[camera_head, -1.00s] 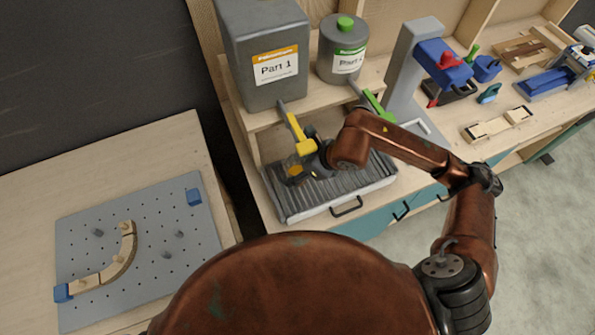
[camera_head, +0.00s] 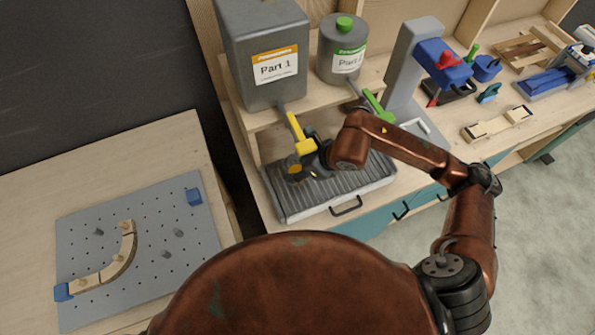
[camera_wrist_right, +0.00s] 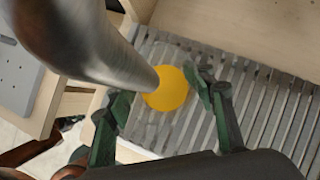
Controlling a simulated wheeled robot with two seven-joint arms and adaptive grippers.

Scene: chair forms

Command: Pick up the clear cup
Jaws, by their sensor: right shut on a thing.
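The clear cup (camera_wrist_right: 166,90) shows in the right wrist view as a round yellow disc, seen from above, between my green fingertips. Its clear wall is hard to make out. My right gripper (camera_wrist_right: 160,98) is shut on it, one finger on each side. In the head view the cup (camera_head: 293,164) is small and partly hidden by the right gripper (camera_head: 299,169), below the yellow tap (camera_head: 299,134) and over the ribbed tray (camera_head: 330,195). My left gripper is not in view.
The grey Part 1 tank (camera_head: 262,40) and Part 2 tank (camera_head: 343,48) stand on a wooden shelf above the tray. A metal spout (camera_wrist_right: 95,45) hangs close over the cup. A pegboard (camera_head: 190,245) lies on the left table.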

